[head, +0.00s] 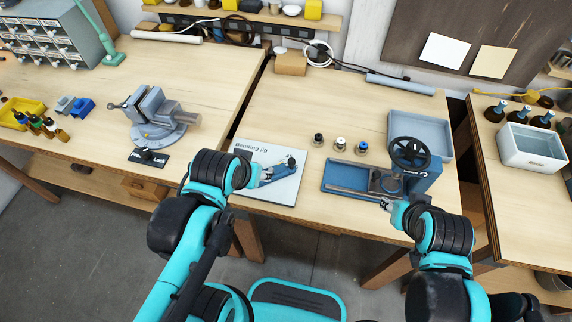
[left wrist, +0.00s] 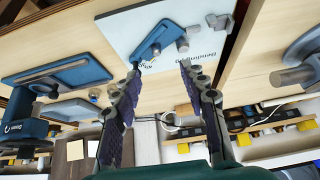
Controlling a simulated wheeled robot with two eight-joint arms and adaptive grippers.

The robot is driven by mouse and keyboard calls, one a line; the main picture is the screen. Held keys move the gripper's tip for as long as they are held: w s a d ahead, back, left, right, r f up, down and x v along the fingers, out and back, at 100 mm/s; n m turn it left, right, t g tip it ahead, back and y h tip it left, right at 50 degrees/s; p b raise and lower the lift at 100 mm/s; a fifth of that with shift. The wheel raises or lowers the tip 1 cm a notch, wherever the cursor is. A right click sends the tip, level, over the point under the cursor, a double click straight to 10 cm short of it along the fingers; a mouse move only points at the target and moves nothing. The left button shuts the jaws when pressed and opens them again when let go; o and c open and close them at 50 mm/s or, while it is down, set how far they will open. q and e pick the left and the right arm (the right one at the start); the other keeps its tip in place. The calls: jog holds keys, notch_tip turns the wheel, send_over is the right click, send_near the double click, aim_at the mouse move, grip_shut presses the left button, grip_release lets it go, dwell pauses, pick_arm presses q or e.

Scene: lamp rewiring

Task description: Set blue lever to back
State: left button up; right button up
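The blue lever (head: 278,170) sits on the white bending jig plate (head: 284,191), running from near my left gripper toward a small dark knob at the back right. In the left wrist view the blue lever (left wrist: 158,41) lies slanted on the plate (left wrist: 122,30), seen upside down, with grey pegs around it. My left gripper (head: 262,178) is over the plate's left part. In the left wrist view its fingers (left wrist: 161,67) are apart with nothing between them; one fingertip is close to the lever's end, and I cannot tell if they touch. My right gripper (head: 385,204) is by the blue press; its fingers are too small to judge.
The blue press (head: 350,178) with a black handwheel (head: 410,153) stands right of the jig. Several small knobs (head: 340,144) stand behind it. A grey vise (head: 155,115) is on the left bench. Bare wood lies behind the jig.

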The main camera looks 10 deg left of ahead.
pick_arm(q)
jog(key=w+d+r+m+g+p, duration=0.1)
jog(key=w+d+r+g+p, duration=0.15)
jog(key=w, duration=0.35)
jog(key=m+g, duration=0.2)
jog(key=g, duration=0.2)
send_over(291, 160)
notch_tip(291, 160, down, 3)
jog(key=shift+r+p, duration=0.15)
jog(key=shift+p, duration=0.2)
jog(key=shift+w+f, duration=0.1)
jog(key=shift+f, duration=0.15)
jog(key=shift+d+f, duration=0.1)
jog(key=shift+f, duration=0.2)
notch_tip(291, 160, down, 7)
jog(key=b, duration=0.2)
jog(key=shift+b, duration=0.3)
jog(key=shift+c, duration=0.4)
grip_shut()
